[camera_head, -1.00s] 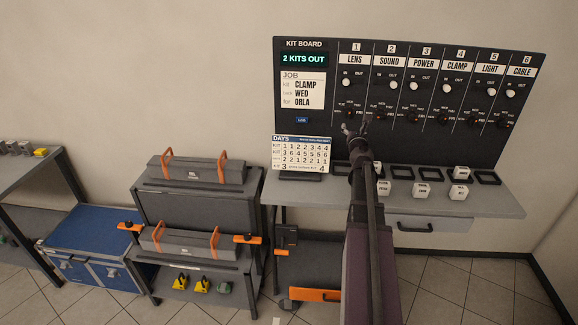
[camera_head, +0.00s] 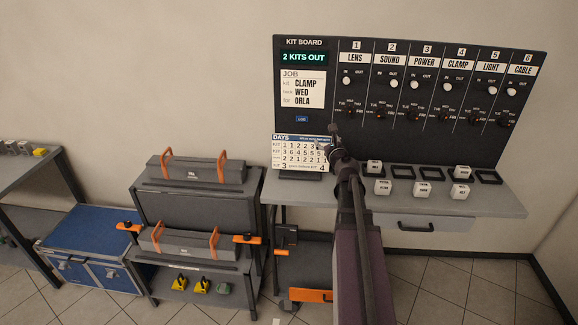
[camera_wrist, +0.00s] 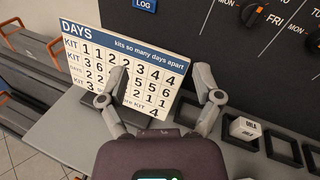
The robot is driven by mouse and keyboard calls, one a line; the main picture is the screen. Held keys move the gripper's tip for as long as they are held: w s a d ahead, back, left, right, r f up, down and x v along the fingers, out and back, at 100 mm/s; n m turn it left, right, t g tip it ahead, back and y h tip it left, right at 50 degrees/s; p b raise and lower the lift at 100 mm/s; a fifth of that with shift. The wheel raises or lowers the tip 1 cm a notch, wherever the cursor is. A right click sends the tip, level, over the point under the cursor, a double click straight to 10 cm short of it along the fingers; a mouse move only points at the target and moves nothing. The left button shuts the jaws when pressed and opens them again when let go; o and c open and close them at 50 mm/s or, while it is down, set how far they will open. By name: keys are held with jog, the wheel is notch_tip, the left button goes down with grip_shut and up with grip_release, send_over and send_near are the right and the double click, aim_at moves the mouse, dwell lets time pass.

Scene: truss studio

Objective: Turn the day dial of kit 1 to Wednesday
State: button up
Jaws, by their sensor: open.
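The kit 1 LENS column is at the left of the kit board's dial panel. Its black day dial (camera_head: 350,112) shows in the head view below a white IN/OUT knob.
The DAYS card (camera_head: 290,153) stands on the shelf (camera_head: 420,205) below the board (camera_head: 310,120). White labelled blocks (camera_head: 383,187) and black square frames (camera_head: 430,173) lie on the shelf to the right. The JOB card (camera_head: 303,90) reads CLAMP, WED, ORLA.

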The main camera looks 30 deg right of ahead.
jog(key=a+f+n+g+y+b, duration=0.1)
jog(key=a+f+n+y, duration=0.1)
jog(key=a+n, duration=0.3)
jog(key=a+f+n+g+y+b, duration=0.1)
jog(key=a+f+n+y, duration=0.2)
jog(key=a+n, duration=0.3)
jog(key=shift+w+a+f+y, duration=0.35)
jog(key=shift+a+f, duration=0.2)
jog(key=shift+a, duration=1.05)
jog(key=s+a+f+n+g+y, duration=0.1)
jog(key=s+a+f+n+g, duration=0.3)
jog(key=a+n, duration=0.35)
jog(key=s+a+f+n+g+y, duration=0.2)
jog(key=s+a+f+n+g, duration=0.3)
jog(key=a, duration=0.4)
jog(key=s+a+f+n+g+h, duration=0.2)
jog(key=s+n+g, duration=0.1)
jog(key=s+n, duration=0.3)
jog(key=s+a+f+n+g+h, duration=0.2)
jog(key=s+n+h, duration=0.1)
jog(key=s+n, duration=0.3)
jog(key=shift+s+a+f+g, duration=0.15)
jog(key=shift+s+a+g, duration=0.1)
jog(key=shift+g, duration=0.15)
